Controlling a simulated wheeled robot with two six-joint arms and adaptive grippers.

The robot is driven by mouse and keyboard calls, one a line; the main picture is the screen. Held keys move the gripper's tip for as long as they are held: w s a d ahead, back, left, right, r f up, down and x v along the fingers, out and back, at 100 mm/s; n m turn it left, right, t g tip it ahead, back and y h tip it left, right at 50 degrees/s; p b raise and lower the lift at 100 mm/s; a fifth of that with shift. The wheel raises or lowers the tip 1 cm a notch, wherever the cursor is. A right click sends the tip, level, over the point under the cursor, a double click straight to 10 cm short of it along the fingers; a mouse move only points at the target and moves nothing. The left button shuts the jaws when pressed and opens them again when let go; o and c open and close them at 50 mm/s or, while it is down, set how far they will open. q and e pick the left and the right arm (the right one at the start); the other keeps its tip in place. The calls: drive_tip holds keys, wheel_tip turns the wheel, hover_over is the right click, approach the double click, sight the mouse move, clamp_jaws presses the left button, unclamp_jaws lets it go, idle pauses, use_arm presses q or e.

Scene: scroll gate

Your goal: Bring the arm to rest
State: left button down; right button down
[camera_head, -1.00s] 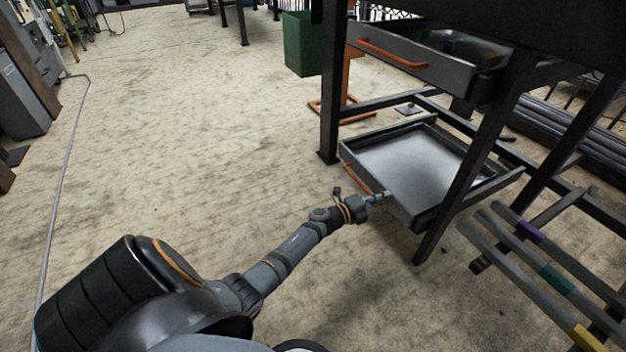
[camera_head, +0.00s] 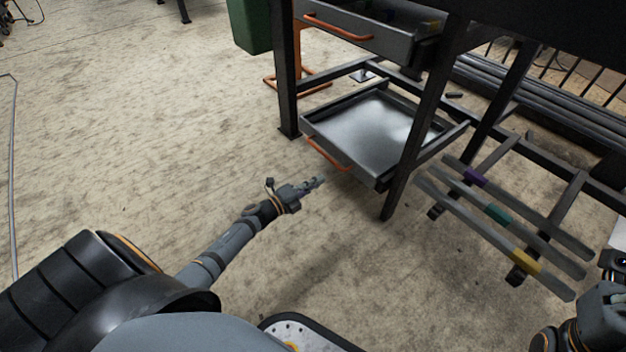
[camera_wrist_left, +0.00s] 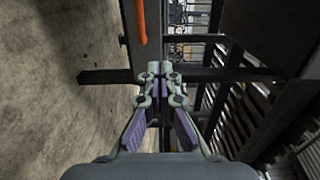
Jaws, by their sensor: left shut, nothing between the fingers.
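My left gripper (camera_head: 318,183) is shut and empty. In the head view it points right, over the floor, just in front of the lower drawer and apart from it. In the left wrist view its two fingers (camera_wrist_left: 161,72) meet at the tips, with nothing between them. The lower drawer (camera_head: 372,128) is pulled out and looks empty, with an orange handle (camera_head: 327,153) on its front. Part of my right arm (camera_head: 602,315) shows at the lower right edge of the head view; its fingers are not in view.
The dark workbench frame has a leg (camera_head: 287,85) beside the lower drawer. An upper drawer (camera_head: 385,35) is also pulled out. A low rack of bars (camera_head: 500,215) with purple, green and yellow bands stands at the right. A green bin (camera_head: 250,25) is at the back. Floor on the left is clear.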

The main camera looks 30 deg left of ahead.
use_arm(q)
drive_tip(key=shift+s+a, duration=0.2)
drive_tip(key=shift+s, duration=0.4)
